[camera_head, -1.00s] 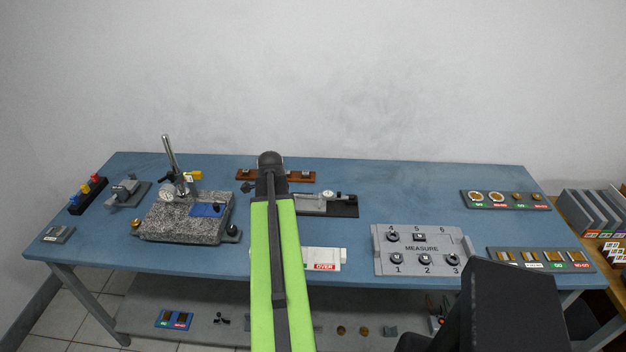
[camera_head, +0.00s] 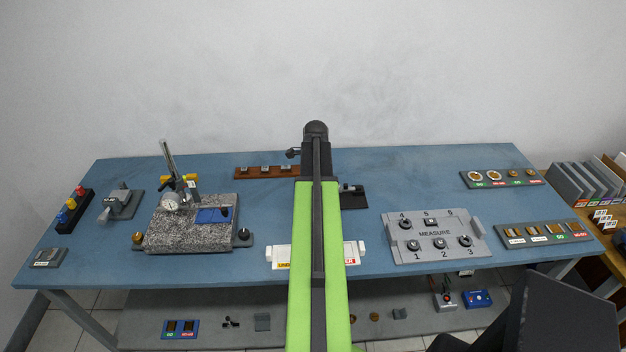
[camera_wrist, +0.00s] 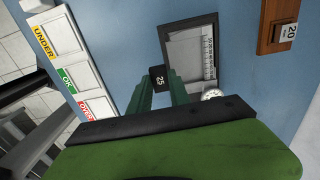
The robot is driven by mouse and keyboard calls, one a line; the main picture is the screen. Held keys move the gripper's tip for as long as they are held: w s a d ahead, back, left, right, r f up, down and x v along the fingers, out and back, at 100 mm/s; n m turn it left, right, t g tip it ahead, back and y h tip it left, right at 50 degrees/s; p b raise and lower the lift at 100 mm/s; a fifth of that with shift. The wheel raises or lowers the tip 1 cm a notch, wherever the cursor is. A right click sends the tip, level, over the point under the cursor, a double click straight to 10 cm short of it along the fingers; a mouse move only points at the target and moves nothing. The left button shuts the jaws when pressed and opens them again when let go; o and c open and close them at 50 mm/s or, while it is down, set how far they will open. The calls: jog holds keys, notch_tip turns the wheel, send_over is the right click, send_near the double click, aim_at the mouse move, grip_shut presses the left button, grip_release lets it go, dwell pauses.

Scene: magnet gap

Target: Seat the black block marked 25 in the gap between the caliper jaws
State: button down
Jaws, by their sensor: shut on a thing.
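In the wrist view my gripper (camera_wrist: 159,86) has its green fingers shut on the black block (camera_wrist: 158,77), whose "25" faces the camera. The jaw gap is not clearly visible. In the head view my arm hides the gripper, the block and most of the caliper; only its dark right end (camera_head: 353,197) shows.
A wooden rack (camera_head: 267,172) with small blocks stands behind, left of my arm. The tray (camera_wrist: 62,45) marked UNDER, OK and OVER lies in front. A granite plate with a dial stand (camera_head: 190,232) is left, a grey MEASURE board (camera_head: 436,234) right. Blue tabletop around the caliper is clear.

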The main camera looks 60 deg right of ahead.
jog(key=w+d, duration=0.1)
jog(key=d, duration=0.1)
jog(key=w+d+r, duration=0.1)
jog(key=w+d, duration=0.1)
jog(key=shift+r+p, duration=0.1)
jog(key=shift+p, duration=0.2)
jog(key=shift+s, duration=0.1)
notch_tip(320, 180, down, 6)
jog(key=b, duration=0.5)
jog(key=shift+r+b, duration=0.1)
jog(key=shift+b, duration=0.3)
dwell(0.4)
jog(key=c, duration=1.1)
grip_release()
jog(key=shift+c, duration=0.2)
jog(key=c, duration=0.5)
